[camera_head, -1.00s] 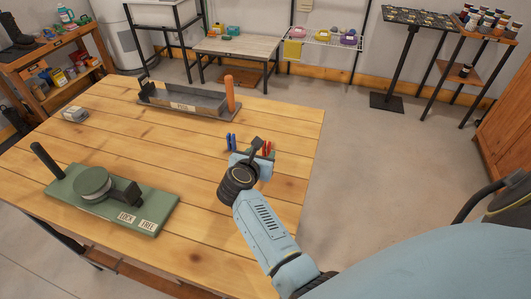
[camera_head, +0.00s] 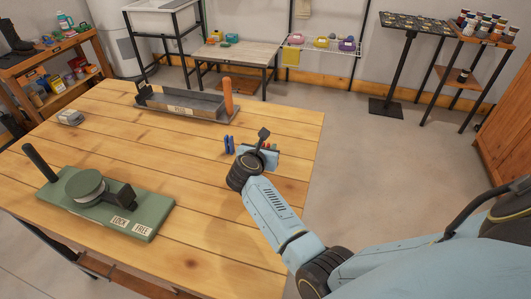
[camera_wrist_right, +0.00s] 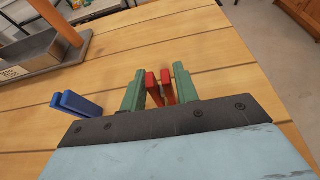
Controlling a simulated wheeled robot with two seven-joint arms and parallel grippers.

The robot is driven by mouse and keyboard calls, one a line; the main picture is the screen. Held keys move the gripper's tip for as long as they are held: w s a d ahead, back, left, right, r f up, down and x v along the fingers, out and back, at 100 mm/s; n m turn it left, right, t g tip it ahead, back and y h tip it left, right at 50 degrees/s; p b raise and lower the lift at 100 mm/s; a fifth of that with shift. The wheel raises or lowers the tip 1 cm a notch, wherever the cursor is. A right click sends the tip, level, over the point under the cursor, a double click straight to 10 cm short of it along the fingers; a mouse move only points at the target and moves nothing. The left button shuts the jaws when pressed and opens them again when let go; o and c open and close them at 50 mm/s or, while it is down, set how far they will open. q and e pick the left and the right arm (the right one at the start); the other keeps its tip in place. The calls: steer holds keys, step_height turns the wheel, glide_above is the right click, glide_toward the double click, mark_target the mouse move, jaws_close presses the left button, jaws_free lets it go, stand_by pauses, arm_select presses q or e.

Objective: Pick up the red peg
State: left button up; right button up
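The red peg (camera_wrist_right: 154,88) shows in the right wrist view as two narrow red legs close above the tabletop. My right gripper (camera_wrist_right: 160,72) is open, with one green finger on each side of the peg. The gap between fingers and peg is very small, and I cannot tell whether they touch. In the head view my right gripper (camera_head: 269,146) is low over the right part of the wooden table and largely hides the peg. My left gripper is not in view.
A blue peg (camera_wrist_right: 77,105) lies left of my right gripper. On the wooden table (camera_head: 200,215) are a grey tray (camera_head: 205,104) with an orange post (camera_head: 228,96), a green fixture (camera_head: 70,204) and a small pale box (camera_head: 70,117). The table middle is clear.

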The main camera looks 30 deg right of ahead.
steer(key=c, duration=0.6)
